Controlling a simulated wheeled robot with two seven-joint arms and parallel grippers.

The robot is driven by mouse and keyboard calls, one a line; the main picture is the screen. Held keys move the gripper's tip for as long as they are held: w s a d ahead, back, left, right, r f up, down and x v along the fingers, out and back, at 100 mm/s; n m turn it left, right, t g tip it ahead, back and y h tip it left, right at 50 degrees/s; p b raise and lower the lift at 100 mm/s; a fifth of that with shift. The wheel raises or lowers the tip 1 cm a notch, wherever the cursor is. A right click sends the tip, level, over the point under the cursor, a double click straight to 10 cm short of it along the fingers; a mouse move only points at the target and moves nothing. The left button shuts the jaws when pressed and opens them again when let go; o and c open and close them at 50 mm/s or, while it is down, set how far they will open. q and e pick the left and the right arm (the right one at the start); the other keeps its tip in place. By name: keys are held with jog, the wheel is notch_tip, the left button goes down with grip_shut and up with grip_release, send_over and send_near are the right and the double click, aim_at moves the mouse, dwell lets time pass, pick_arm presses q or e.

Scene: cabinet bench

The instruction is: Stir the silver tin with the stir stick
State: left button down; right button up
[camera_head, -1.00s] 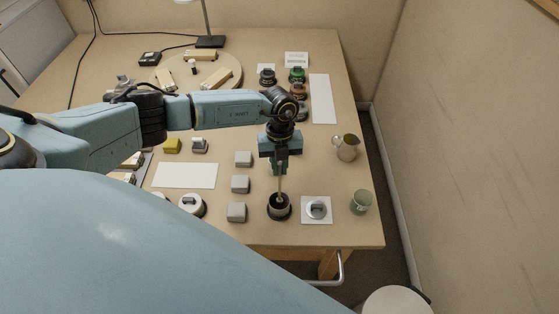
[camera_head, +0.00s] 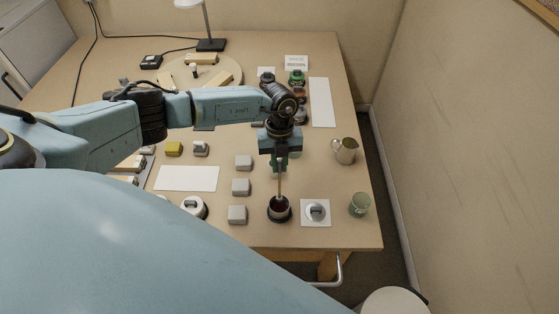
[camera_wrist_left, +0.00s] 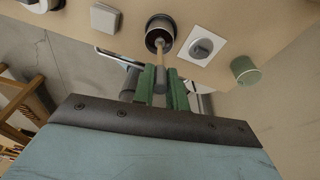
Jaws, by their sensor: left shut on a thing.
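The silver tin (camera_head: 279,214), dark inside with a dark base ring, stands near the front edge of the bench; it also shows in the left wrist view (camera_wrist_left: 151,33). My left gripper (camera_head: 279,170) is above the tin, pointing down, shut on the stir stick (camera_head: 280,187). The stick is thin and tan, roughly upright, and its lower end is inside the tin's mouth. In the left wrist view the stick (camera_wrist_left: 160,52) runs from between the green fingers into the tin. Its tip is hidden in the tin. My right gripper is not in view.
A lid with a handle (camera_head: 317,211) lies on a white square right of the tin. A green cup (camera_head: 359,204) and a metal pitcher (camera_head: 345,151) stand further right. Several grey blocks (camera_head: 240,187) stand left, beside a white round container (camera_head: 193,206). Jars (camera_head: 297,78) stand behind.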

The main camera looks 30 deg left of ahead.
pick_arm(q)
jog(key=shift+r, duration=0.1)
notch_tip(320, 180, up, 5)
jog(key=p, duration=0.4)
jog(key=shift+p, duration=0.4)
